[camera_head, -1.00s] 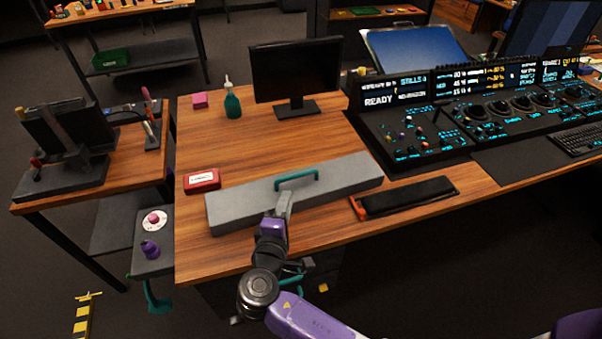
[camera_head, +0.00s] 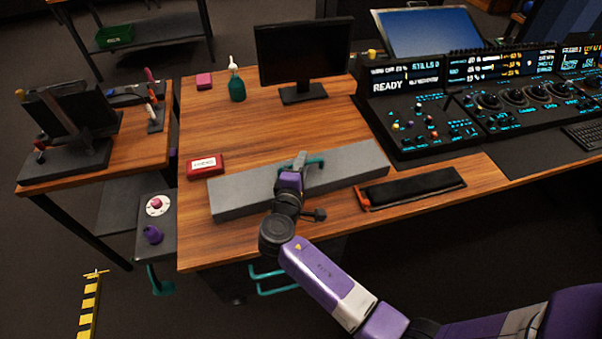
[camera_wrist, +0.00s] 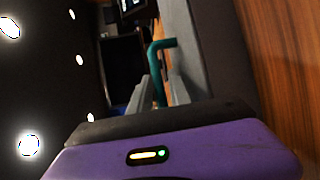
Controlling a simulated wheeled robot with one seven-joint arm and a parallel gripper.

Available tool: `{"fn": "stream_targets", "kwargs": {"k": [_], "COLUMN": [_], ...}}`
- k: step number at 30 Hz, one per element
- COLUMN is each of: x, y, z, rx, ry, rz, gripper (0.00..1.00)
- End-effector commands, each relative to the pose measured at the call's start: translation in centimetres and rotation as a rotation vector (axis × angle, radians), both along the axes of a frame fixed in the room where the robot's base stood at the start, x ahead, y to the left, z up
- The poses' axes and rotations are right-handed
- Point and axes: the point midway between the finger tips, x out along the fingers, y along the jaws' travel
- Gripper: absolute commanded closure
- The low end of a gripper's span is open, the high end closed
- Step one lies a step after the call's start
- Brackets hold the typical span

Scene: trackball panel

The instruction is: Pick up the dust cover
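The dust cover (camera_head: 235,196) is a long grey box-like lid with a teal handle (camera_head: 317,161) on top. It lies on the wooden desk, slightly slanted. My gripper (camera_head: 299,161) is over the middle of the cover, at the handle. In the wrist view the handle (camera_wrist: 157,62) runs between my two fingers (camera_wrist: 160,92), which look apart, with a gap visible beside it. The cover's grey side (camera_wrist: 182,40) shows beyond. My wrist hides part of the cover and the handle's left part in the head view.
A red box (camera_head: 205,166) sits just left of the cover. A black flat item with an orange end (camera_head: 412,188) lies close on its right. A monitor (camera_head: 303,62), green bottle (camera_head: 237,88) and control panel (camera_head: 425,120) stand behind. Desk space behind the cover is clear.

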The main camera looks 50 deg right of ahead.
Motion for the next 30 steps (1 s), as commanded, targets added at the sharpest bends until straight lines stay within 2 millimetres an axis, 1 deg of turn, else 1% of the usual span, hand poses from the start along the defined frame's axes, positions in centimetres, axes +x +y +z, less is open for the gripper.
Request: {"fn": "stream_targets", "kwargs": {"k": [6,7,10,11,30], "x": [0.08,0.07,0.07,0.07,0.06], "y": [-0.13,-0.12,-0.11,-0.11,-0.07], "z": [-0.04,-0.03,-0.02,-0.03,-0.05], "rx": [0.000,0.000,0.000,0.000,0.000], "ry": [0.000,0.000,0.000,0.000,0.000], "rz": [0.000,0.000,0.000,0.000,0.001], "gripper": [0.77,0.79,0.99,1.00,1.00]}}
